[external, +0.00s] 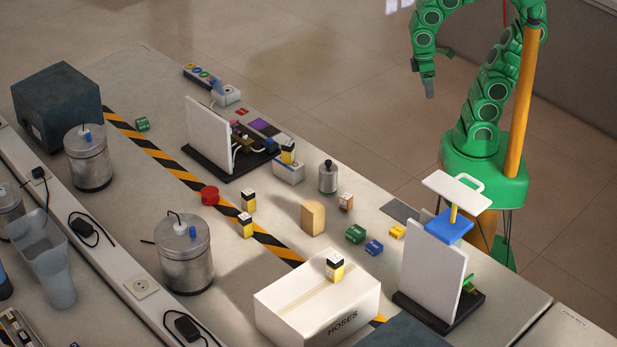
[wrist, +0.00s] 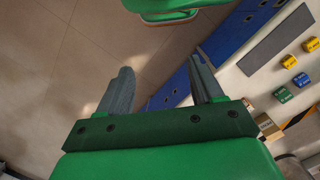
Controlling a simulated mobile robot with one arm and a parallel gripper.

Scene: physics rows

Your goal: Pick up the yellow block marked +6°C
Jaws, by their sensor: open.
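My gripper (external: 428,88) hangs high over the floor behind the table, far from the blocks. In the wrist view my gripper (wrist: 160,72) has its fingers apart, with only floor and a blue cabinet side behind them. Several yellow-and-black blocks with white tops are in the external view: one on the HOSES box (external: 334,268), one on a small white unit (external: 287,153), and two by the striped tape, the farther (external: 248,201) and the nearer (external: 245,226). The markings are too small to read.
A green block (external: 355,233), a blue block (external: 374,247) and a tan block (external: 313,217) stand nearby. Upright white panels (external: 208,138) and (external: 432,270), metal canisters (external: 184,255) and the HOSES carton (external: 318,305) are obstacles. The table middle has some free room.

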